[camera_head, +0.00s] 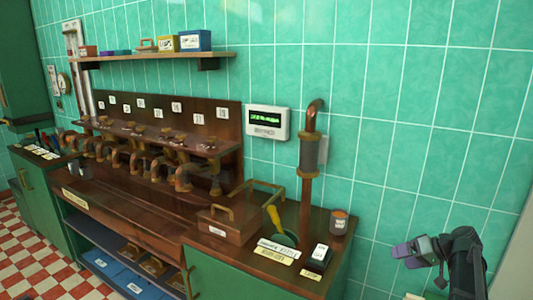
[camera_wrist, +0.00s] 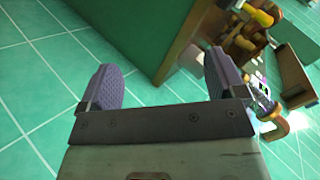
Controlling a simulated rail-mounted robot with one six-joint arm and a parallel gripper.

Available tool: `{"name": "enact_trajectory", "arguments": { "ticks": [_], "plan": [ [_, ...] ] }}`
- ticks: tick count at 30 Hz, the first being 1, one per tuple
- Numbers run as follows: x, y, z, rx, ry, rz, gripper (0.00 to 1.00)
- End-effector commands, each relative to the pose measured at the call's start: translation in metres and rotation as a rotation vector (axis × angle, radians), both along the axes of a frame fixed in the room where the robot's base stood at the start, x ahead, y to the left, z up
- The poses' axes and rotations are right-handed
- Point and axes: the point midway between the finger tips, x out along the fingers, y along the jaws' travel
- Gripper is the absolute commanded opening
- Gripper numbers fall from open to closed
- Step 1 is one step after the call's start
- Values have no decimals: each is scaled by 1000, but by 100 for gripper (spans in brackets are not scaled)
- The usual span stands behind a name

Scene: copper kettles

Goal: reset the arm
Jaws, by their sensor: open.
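My gripper (camera_head: 410,251) is at the lower right of the head view, on the end of my dark arm. It is to the right of the counter and in front of the green tiled wall. In the wrist view my gripper (camera_wrist: 163,85) shows two purple ridged finger pads set wide apart with nothing between them. It is open and empty. Most of my arm is outside the head view.
The wooden counter (camera_head: 140,221) carries copper pipes (camera_head: 130,157), a lidded wooden box (camera_head: 222,224), a copper column (camera_head: 309,165) and a dark cup (camera_head: 339,222). A shelf (camera_head: 150,58) holds small boxes. A display (camera_head: 267,122) hangs on the wall. Bare wall surrounds my gripper.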

Motion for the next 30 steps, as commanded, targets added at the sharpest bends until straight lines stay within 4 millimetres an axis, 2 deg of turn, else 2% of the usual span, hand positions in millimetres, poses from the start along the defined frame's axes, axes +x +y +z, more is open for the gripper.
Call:
{"name": "enact_trajectory", "arguments": {
  "ticks": [1,6,9,12,15,18,19,21,30],
  "plan": [
    [-18,24,-20,-44,92,-26,89],
    [-79,98,-82,-295,416,-167,89],
    [-120,136,-112,-481,515,-231,89],
    [-158,173,-134,-656,532,-231,89],
    [-183,211,-151,-768,493,-142,89],
    [-182,256,-164,-789,450,-38,89],
    [-181,250,-127,-787,456,-51,89],
    [-180,248,-96,-785,458,-56,89],
    [-180,247,12,-783,458,-56,89]
  ]
}}
